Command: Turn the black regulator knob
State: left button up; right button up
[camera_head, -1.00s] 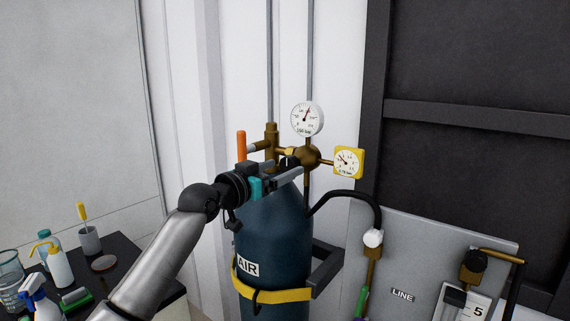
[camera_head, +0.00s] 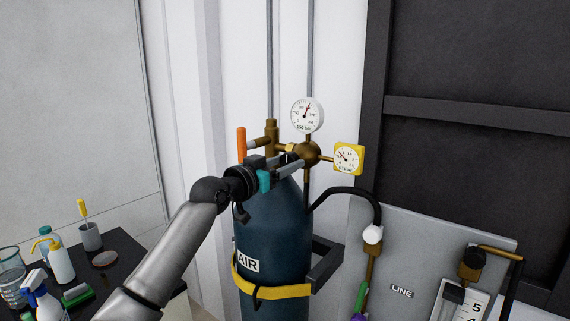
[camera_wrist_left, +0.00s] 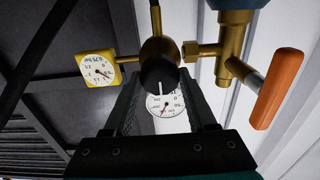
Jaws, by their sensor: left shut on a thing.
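The black regulator knob (camera_wrist_left: 159,72) shows in the left wrist view on the front of the brass regulator body (camera_head: 308,154), with a white mark pointing down in that picture. My left gripper (camera_head: 292,161) reaches the regulator from the left above the blue AIR cylinder (camera_head: 272,226). In the left wrist view its two dark fingers (camera_wrist_left: 162,84) stand on either side of the knob, shut on it. In the head view the gripper mostly hides the knob. My right gripper is not in view.
A white round gauge (camera_head: 307,115) and a yellow square gauge (camera_head: 348,159) flank the regulator. An orange handle (camera_head: 241,142) stands close at left. A black hose (camera_head: 349,193) runs right to the LINE panel (camera_head: 420,260). A dark bench (camera_head: 125,262) with bottles is lower left.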

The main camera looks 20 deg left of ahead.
pick_arm(q)
jog(key=c, duration=0.7)
jog(key=shift+o, duration=0.2)
jog(key=m+b, duration=0.1)
jog(key=m, duration=0.1)
jog(key=shift+f+m, duration=0.1)
jog(key=shift+m, duration=0.3)
jog(key=m, duration=0.2)
jog(key=shift+m+b, duration=0.35)
jog(key=shift+m, duration=0.05)
jog(key=m+p, duration=0.1)
jog(key=m, duration=0.2)
jog(key=shift+d, duration=0.1)
jog(key=shift+m+p, duration=1.4)
jog(key=shift+m, duration=1.1)
